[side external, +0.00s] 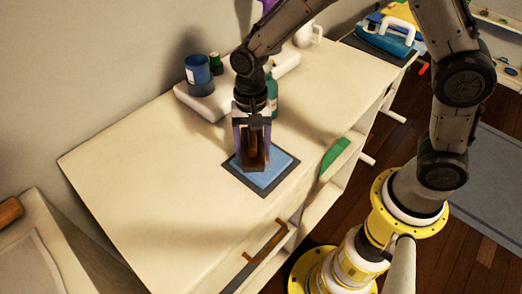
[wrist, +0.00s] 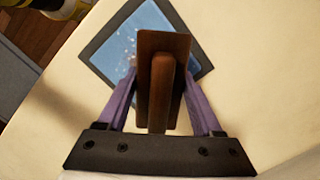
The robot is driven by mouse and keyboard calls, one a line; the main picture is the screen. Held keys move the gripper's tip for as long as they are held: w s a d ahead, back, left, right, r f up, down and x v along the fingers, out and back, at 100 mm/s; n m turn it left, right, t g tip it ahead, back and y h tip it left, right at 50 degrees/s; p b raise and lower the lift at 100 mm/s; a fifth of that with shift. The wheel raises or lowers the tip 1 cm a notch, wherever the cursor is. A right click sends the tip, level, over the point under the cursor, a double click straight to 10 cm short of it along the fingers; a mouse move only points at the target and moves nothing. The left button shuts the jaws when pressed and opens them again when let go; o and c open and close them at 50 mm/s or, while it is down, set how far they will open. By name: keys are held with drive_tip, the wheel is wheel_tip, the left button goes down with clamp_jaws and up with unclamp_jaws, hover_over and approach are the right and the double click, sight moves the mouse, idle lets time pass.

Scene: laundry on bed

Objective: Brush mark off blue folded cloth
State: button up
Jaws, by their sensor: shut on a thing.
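The blue folded cloth (side external: 276,172) lies on a dark square mat (side external: 236,172) on the cream top. In the wrist view the cloth (wrist: 148,18) shows a mark of pale specks (wrist: 122,57) on its left part. My gripper (side external: 253,158) has purple fingers and is shut on the handle of a brown wooden brush (side external: 256,163). The brush (wrist: 163,58) is over the cloth and hides its middle and right part. I cannot tell whether its underside touches the cloth.
Behind stand a blue cup (side external: 198,72), a green bottle (side external: 216,63) and a teal bottle (side external: 271,92). A green cloth (side external: 334,156) hangs at the front edge. The left part of the top is clear. An iron (side external: 386,35) is at the back right.

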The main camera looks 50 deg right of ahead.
sight(269, 169)
drive_tip(key=shift+w, duration=0.55)
drive_tip(key=shift+s, duration=3.5)
drive_tip(key=shift+w, duration=3.45)
drive_tip(key=shift+s, duration=3.1)
drive_tip(key=shift+s+r, duration=0.15)
drive_tip(key=shift+r, duration=0.45)
drive_tip(key=shift+s+r, duration=0.15)
drive_tip(key=shift+r, duration=3.3)
